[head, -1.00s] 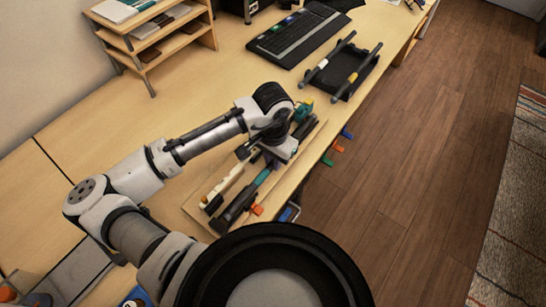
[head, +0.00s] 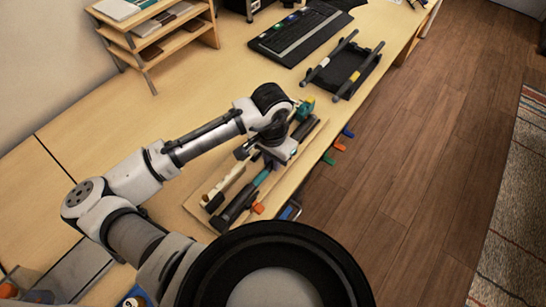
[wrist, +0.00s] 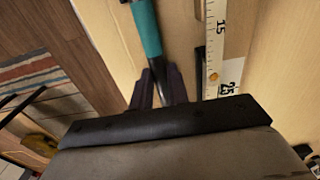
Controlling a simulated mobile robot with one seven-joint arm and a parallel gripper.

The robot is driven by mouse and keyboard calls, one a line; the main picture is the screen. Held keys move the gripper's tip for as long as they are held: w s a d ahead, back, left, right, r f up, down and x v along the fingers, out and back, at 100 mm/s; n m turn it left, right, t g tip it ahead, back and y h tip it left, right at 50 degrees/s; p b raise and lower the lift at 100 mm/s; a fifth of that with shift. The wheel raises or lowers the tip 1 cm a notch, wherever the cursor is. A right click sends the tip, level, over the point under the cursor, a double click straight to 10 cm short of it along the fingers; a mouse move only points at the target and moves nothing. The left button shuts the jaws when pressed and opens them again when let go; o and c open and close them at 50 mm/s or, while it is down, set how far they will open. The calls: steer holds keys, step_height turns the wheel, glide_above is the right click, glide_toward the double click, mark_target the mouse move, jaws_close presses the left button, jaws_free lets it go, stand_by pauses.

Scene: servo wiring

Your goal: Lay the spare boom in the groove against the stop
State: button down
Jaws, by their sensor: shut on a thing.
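The boom, a dark rod with a teal band (head: 262,177), lies along a wooden board (head: 191,204) near the table's front edge. In the wrist view its teal band (wrist: 147,28) runs away from between my fingers. My gripper (wrist: 157,88) is shut on the dark part of the rod; in the head view my wrist hides the grasp. A cream strip (head: 226,186) lies beside the boom; in the wrist view a scale strip (wrist: 214,50) shows with a dark slot at its edge. I cannot tell whether the boom touches the groove or stop.
A black holder (head: 350,72) with two dark rods, banded grey and yellow, stands farther along the table. A keyboard (head: 298,35) lies behind it, and a wooden shelf (head: 150,45) stands at the upper left. Coloured clips (head: 339,146) line the front edge.

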steer(key=shift+s+a, duration=0.15)
steer(key=c, duration=1.3)
jaws_free()
